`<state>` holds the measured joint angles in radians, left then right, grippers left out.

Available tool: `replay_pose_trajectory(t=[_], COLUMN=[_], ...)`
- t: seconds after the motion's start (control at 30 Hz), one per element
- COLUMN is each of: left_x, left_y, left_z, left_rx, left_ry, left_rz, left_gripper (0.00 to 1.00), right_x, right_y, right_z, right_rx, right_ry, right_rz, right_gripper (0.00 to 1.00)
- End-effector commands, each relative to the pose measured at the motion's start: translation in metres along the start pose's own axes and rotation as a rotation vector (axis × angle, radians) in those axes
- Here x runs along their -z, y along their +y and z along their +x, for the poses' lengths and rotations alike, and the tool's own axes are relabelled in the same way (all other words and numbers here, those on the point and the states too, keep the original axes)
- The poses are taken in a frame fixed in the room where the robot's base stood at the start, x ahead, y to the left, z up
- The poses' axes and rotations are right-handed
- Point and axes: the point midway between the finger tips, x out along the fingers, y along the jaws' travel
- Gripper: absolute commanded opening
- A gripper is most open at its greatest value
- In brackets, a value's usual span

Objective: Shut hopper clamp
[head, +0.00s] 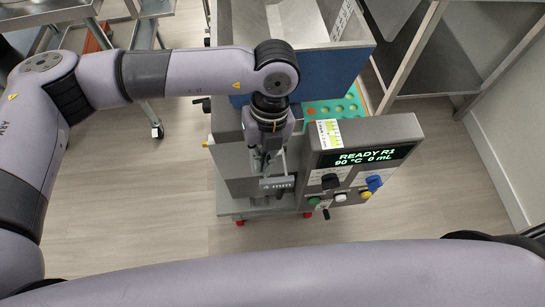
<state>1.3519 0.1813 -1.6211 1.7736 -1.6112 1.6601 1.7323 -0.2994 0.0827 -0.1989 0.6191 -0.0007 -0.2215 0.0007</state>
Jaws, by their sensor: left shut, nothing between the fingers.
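The gummy depositor is a grey machine with a steel hopper (300,20) on top, above a blue panel (338,78). My left gripper (263,170) points down in front of the machine body, left of the control box. Its fingers are shut and empty. I cannot pick out the hopper clamp for certain; my left arm and gripper cover part of the machine front. A dark handle (200,101) sticks out at the machine's left side. My right gripper is not in view.
The control box (366,140) shows "READY R1, 90 °C 0 mL" and carries several knobs and buttons. A green tray (318,108) with round spots lies behind it. A wheeled steel cart stands at the left, a steel shelf (440,50) at the right. The floor (140,210) is clear.

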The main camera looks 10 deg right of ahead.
Motion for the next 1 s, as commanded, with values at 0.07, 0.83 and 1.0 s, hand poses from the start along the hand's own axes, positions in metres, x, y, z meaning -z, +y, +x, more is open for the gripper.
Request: replay_pose_trajectory(t=[0.07,0.83,1.0], left_x=[-0.0002,-0.0008,-0.0008], left_y=[0.0003,0.0013,0.0013], left_z=[-0.0011,0.0011,0.0011], left_rx=[0.0,0.0,0.0], left_ry=[0.0,0.0,0.0], left_rz=[-0.001,-0.002,-0.002], left_gripper=[0.0,0.0,0.0], right_x=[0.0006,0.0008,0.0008], right_y=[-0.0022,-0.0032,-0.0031], right_z=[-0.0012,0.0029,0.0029], right_rx=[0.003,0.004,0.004], right_ry=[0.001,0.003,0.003], right_rz=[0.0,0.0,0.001], right_gripper=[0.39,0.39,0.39])
